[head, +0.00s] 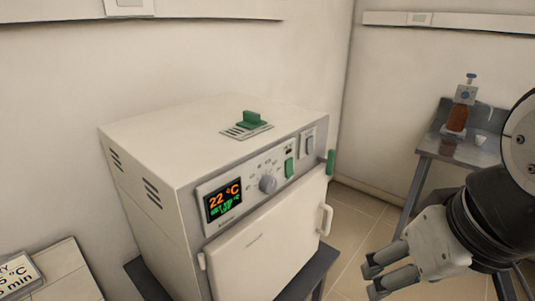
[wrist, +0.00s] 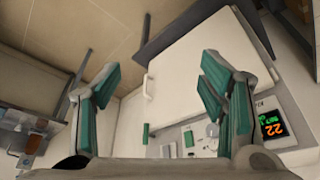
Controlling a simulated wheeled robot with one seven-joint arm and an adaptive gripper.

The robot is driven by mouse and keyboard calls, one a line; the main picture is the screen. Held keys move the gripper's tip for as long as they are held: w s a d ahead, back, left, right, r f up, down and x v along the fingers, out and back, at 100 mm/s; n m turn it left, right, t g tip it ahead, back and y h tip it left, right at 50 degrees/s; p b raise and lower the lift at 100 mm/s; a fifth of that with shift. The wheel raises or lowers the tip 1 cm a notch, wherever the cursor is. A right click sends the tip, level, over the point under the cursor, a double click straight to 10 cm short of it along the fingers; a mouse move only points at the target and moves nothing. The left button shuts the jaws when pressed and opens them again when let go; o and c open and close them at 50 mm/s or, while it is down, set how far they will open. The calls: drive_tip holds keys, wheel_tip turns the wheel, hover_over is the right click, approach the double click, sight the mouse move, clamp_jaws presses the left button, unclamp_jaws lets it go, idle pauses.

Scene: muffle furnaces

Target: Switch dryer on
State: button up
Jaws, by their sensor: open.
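The dryer (head: 222,185) is a white box with a closed front door (head: 262,250). Its display (head: 224,202) is lit and reads 22 °C. To the right of the display are a round grey knob (head: 267,184), a green switch (head: 289,168) and a pale grey rocker switch (head: 309,144). My gripper (head: 373,278) is open and empty, right of the dryer and apart from it. In the wrist view, the open fingers (wrist: 157,72) frame the dryer door and handle (wrist: 148,87); the green switch (wrist: 188,139) shows below them. Switch positions are hard to tell.
A green part (head: 331,162) sticks out at the dryer's right front edge. A green vent knob (head: 252,119) is on top. A grey side table (head: 470,153) with a brown bottle (head: 458,117) stands at the back right. Open floor (head: 357,225) lies between it and the dryer.

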clamp_jaws()
idle(1.2)
